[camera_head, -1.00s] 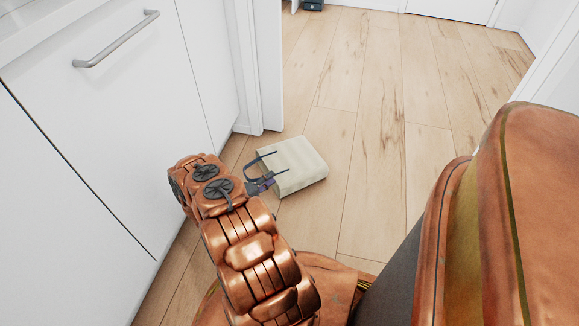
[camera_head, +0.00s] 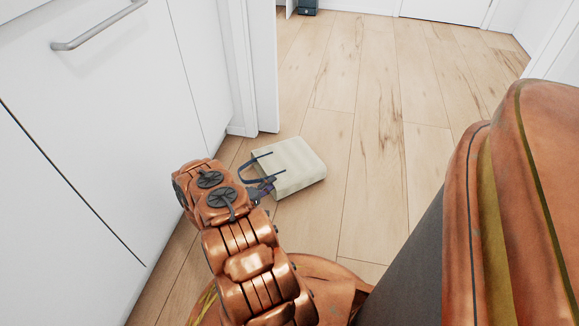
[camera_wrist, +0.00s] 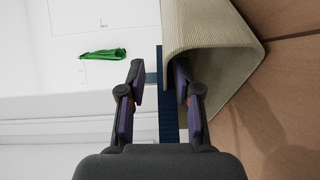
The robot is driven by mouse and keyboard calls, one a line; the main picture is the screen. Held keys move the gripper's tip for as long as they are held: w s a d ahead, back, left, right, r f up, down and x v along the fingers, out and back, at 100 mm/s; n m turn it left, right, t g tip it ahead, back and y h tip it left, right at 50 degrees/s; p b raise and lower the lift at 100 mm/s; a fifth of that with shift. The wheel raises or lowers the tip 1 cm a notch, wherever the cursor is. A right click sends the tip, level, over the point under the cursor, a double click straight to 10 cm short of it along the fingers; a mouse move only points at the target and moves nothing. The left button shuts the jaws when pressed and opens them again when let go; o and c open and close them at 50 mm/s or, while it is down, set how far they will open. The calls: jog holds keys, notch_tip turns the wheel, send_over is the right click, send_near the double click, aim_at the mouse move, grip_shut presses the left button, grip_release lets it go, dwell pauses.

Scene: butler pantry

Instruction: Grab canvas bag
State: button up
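The cream canvas bag (camera_head: 293,166) lies on the wooden floor past the cabinet's end, its dark handles (camera_head: 246,168) toward my arm. My gripper (camera_head: 268,186) is at the handle side of the bag, low over the floor. In the wrist view my gripper (camera_wrist: 160,78) has its two fingers apart. A dark blue strap (camera_wrist: 169,105) runs between them, with gaps on both sides. The bag's body (camera_wrist: 210,35) is ahead and to the right, and the right fingertip overlaps its opening. I cannot tell whether that finger touches the bag.
A white cabinet (camera_head: 85,110) with a metal handle (camera_head: 98,27) stands close on the left. A white door frame (camera_head: 264,70) rises behind the bag. The floor (camera_head: 370,130) to the right is clear. A green object (camera_wrist: 103,54) shows in the wrist view.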

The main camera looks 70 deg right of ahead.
aim_at(279, 178)
jog(key=shift+s+d+f+b, duration=0.25)
jog(key=shift+s+d+b, duration=0.15)
jog(key=shift+d+b, duration=0.2)
jog(key=shift+s+d+f+b, duration=0.25)
jog(key=shift+s+d+b, duration=0.1)
jog(key=shift+d+b, duration=0.25)
jog(key=shift+x, duration=1)
jog(key=shift+r, duration=0.15)
jog(key=shift+c, duration=0.2)
grip_shut()
